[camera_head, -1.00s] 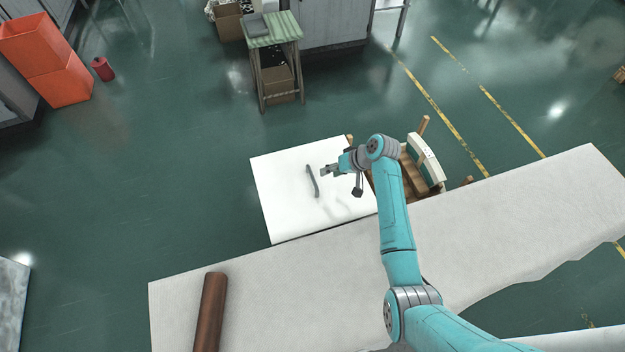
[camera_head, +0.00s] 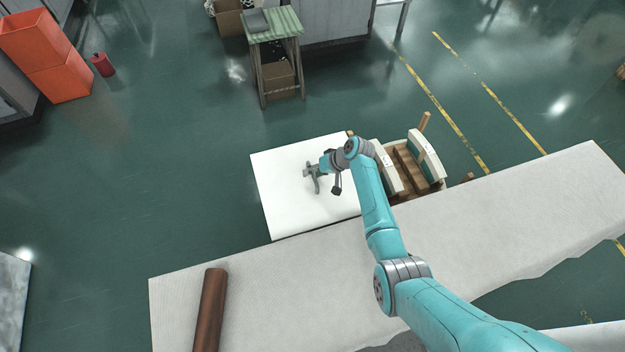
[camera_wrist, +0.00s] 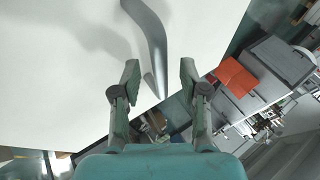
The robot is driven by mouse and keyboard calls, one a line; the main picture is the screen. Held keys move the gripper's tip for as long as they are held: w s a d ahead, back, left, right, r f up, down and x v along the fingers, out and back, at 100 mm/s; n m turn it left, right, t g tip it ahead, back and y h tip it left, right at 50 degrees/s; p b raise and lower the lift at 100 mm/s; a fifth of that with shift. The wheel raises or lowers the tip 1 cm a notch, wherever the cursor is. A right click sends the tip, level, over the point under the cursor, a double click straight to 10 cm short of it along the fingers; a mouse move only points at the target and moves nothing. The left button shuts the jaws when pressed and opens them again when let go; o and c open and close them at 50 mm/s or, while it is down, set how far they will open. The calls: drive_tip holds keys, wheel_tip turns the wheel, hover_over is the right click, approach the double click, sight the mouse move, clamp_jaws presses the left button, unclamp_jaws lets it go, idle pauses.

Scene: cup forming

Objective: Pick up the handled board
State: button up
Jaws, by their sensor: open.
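The handled board (camera_head: 283,203) is a flat white panel beside the long pale table. It fills much of the wrist view (camera_wrist: 60,60). Its grey curved handle (camera_head: 317,184) stands on the white face, and in the wrist view the handle (camera_wrist: 152,35) runs down from the top toward the gap between the fingers. My gripper (camera_head: 309,171) is at the handle in the head view. In the wrist view my gripper (camera_wrist: 158,80) has its two fingers apart, with the lower end of the handle between them. Whether the fingers touch it cannot be told.
A long pale table (camera_head: 480,220) runs across the front, with a brown roller (camera_head: 209,310) on it. A wooden rack (camera_head: 408,168) with white-topped pieces stands right of the board. A small green-topped stand (camera_head: 272,27) and orange bins (camera_head: 45,60) are farther back. Floor left of the board is clear.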

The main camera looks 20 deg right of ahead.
drive_tip(key=shift+w+a+f, duration=0.2)
drive_tip(key=shift+a+f, duration=0.05)
drive_tip(key=shift+f, duration=0.2)
clamp_jaws()
drive_tip(key=shift+r, duration=0.15)
